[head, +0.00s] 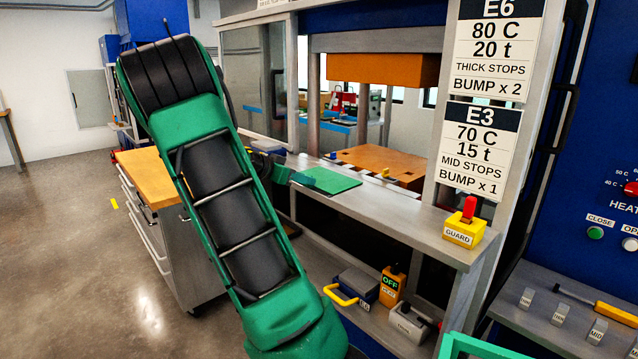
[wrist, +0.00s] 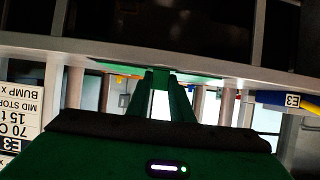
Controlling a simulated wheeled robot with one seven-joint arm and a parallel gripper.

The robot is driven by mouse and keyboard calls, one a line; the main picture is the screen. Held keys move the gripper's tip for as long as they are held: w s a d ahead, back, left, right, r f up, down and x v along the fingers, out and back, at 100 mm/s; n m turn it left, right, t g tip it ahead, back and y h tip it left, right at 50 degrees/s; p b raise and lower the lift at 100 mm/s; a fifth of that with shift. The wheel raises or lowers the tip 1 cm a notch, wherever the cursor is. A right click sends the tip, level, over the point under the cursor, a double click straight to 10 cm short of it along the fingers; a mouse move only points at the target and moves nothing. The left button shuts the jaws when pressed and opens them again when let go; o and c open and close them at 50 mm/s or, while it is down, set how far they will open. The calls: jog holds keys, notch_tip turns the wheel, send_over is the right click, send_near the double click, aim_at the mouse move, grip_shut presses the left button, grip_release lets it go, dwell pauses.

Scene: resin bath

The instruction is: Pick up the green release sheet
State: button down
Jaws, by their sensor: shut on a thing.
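The green release sheet (head: 330,180) is a thin flat square at the grey ledge in front of the press opening. It lies level, on or just above the ledge; I cannot tell which. My gripper (head: 293,177) is at the sheet's left edge in the head view, partly hidden behind my green arm. In the wrist view my gripper (wrist: 168,75) has its fingers shut on the near edge of the sheet (wrist: 115,69), which shows as a thin green strip beyond the fingertips.
The grey ledge (head: 415,222) runs right to the yellow guard switch (head: 464,230). Uprights frame the press opening, with an orange block (head: 384,163) inside. Below stand a yellow-handled container (head: 355,287) and an orange OFF box (head: 392,286). A wooden-topped cabinet (head: 150,180) stands left.

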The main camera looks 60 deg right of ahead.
notch_tip(320, 180, up, 8)
dwell(1.0)
jog(key=w+a, duration=0.3)
jog(key=a, duration=0.6)
jog(key=shift+a, duration=0.3)
dwell(0.4)
